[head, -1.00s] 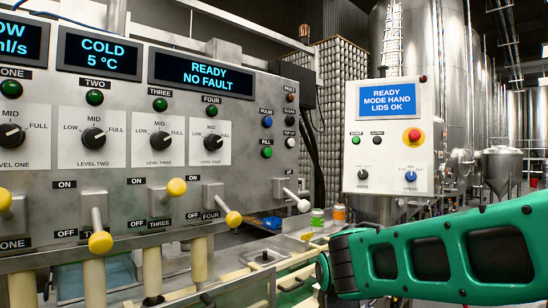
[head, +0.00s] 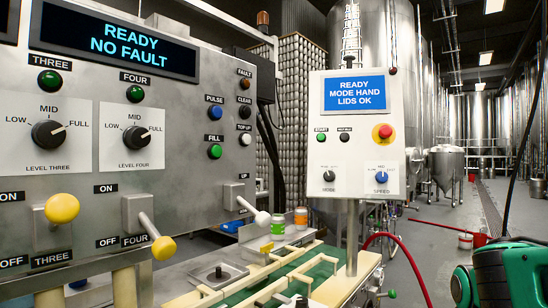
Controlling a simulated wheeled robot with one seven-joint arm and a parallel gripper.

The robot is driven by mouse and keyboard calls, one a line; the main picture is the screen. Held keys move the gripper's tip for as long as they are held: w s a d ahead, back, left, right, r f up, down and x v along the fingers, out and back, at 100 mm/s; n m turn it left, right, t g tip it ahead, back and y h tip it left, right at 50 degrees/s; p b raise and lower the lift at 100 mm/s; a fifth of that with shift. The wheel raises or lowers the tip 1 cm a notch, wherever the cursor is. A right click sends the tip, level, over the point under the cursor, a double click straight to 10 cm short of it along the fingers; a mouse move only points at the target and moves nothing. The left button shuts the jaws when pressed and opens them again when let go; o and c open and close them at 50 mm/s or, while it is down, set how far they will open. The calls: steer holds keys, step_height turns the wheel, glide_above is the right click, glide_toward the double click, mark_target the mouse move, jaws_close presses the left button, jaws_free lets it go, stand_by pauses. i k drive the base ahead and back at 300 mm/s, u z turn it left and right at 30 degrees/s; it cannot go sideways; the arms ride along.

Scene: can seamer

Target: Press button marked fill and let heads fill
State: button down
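In the head view, the button marked FILL (head: 214,151) is a green round button on the grey filler panel (head: 190,90), just below its FILL label. The blue PULSE button (head: 214,112) sits above it, and the white TOP UP button (head: 245,139) is to its right. The display (head: 118,44) above reads READY, NO FAULT. Only a green and black piece of my arm shows at the lower right, well away from the panel. My gripper's fingers are not in view. The filling heads are not clearly visible.
Yellow-knobbed levers (head: 62,208) and a white-knobbed lever (head: 262,218) stick out from the panel. The seamer control box (head: 356,135) with a red stop button (head: 385,131) stands right of the panel. Open floor lies at right.

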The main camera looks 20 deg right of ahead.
mark_target(217, 152)
steer(key=z, duration=1.05)
steer(key=k, duration=0.9)
steer(key=u, duration=1.55)
